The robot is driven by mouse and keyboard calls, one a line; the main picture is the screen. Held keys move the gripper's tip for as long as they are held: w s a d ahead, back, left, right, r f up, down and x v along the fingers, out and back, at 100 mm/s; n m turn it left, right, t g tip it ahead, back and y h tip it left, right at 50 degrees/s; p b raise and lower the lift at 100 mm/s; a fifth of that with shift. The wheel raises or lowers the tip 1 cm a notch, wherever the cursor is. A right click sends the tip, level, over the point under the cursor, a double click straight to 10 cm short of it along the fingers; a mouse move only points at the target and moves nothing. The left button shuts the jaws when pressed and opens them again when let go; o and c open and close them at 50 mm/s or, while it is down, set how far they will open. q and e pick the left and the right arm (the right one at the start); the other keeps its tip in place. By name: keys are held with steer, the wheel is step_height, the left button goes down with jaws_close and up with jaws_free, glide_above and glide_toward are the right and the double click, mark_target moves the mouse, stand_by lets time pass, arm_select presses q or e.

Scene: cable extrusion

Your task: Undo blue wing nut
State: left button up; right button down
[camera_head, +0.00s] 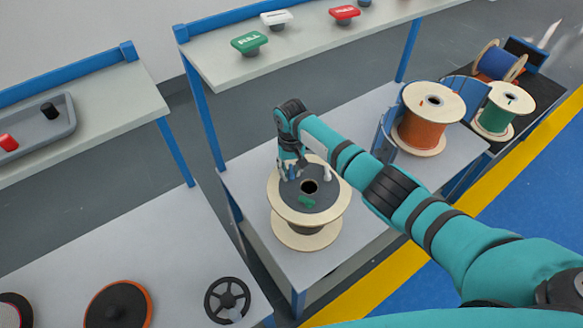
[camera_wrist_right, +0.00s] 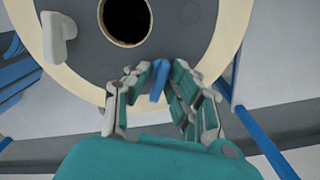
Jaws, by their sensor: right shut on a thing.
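The blue wing nut (camera_wrist_right: 158,82) sits on the dark grey disc of a spool (camera_head: 308,232), near the disc's rim, with one wing standing up. My right gripper (camera_wrist_right: 157,72) reaches over it, its two fingers on either side, shut on the wing nut. In the head view my right gripper (camera_head: 291,172) is at the far-left edge of the disc and mostly hides the blue nut. A white wing nut (camera_wrist_right: 58,38) and a green wing nut (camera_head: 306,202) are on the same disc, around its centre hole. My left gripper is not in view.
Orange (camera_head: 427,125), green (camera_head: 497,110) and blue (camera_head: 494,64) cable spools stand to the right. Green, white and red labelled buttons (camera_head: 344,13) are on the raised shelf. A grey tray (camera_head: 50,135) lies at left, and a black handwheel (camera_head: 228,300) is at the lower left.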

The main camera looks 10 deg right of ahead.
mark_target(290, 172)
steer(key=n, duration=0.5)
steer(key=shift+a+n, duration=0.1)
steer(key=shift+n, duration=0.2)
steer(key=n, duration=0.6)
steer(key=shift+a+r+p, duration=0.1)
steer(key=shift+p, duration=0.3)
steer(key=n, duration=0.6)
steer(key=shift+s+n, duration=0.1)
steer(key=shift+n, duration=0.2)
steer(key=n, duration=0.5)
steer(key=shift+s+n+b, duration=0.15)
steer(key=shift+n+b, duration=0.15)
steer(key=shift+n, duration=0.1)
steer(key=c, duration=1.2)
jaws_free()
step_height(290, 172, up, 12)
